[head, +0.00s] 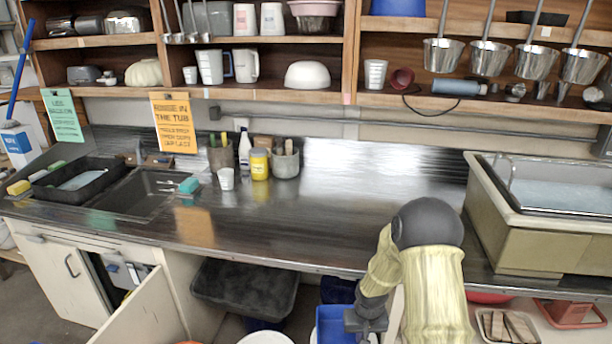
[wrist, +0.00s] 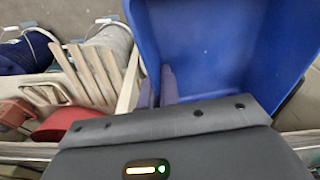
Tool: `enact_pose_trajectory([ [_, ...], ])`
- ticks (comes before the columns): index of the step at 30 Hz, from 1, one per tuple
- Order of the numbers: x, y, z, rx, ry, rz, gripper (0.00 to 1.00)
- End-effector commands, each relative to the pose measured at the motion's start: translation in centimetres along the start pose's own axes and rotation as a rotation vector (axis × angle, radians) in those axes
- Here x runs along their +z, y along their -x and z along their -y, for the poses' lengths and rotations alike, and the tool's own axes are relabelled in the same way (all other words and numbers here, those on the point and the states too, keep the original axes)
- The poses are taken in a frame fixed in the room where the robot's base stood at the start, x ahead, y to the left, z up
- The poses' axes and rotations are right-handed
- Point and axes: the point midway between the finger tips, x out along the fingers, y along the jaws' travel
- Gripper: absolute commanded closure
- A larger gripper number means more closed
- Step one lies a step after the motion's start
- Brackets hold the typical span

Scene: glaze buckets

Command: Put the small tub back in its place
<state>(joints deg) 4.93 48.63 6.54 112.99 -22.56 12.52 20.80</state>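A blue tub (head: 332,326) shows at the bottom of the head view, just in front of the counter edge. It fills the upper right of the wrist view (wrist: 215,45), and I look into its empty inside. My gripper (head: 358,322) is at the tub's right side in the head view. In the wrist view my gripper's two dark fingers (wrist: 158,86) are close together at the tub's rim, with its wall appearing pinched between them. The tub's lower part is cut off by the frame.
The steel counter (head: 330,205) is mostly clear in the middle. A yellow jar (head: 259,165) and cups stand at its back, a sink (head: 135,195) at left, a large basin (head: 535,215) at right. A black tub (head: 245,285) sits below. A cabinet door (head: 150,312) stands open.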

Motion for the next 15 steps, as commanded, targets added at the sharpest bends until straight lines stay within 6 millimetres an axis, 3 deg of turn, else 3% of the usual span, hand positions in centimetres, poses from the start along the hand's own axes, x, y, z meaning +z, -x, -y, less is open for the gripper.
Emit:
enact_pose_trajectory([
  [7,0.6,-0.7,0.1,0.0,0.0,0.003,1.0],
  [15,4.5,-4.4,0.1,0.0,0.0,0.004,1.0],
])
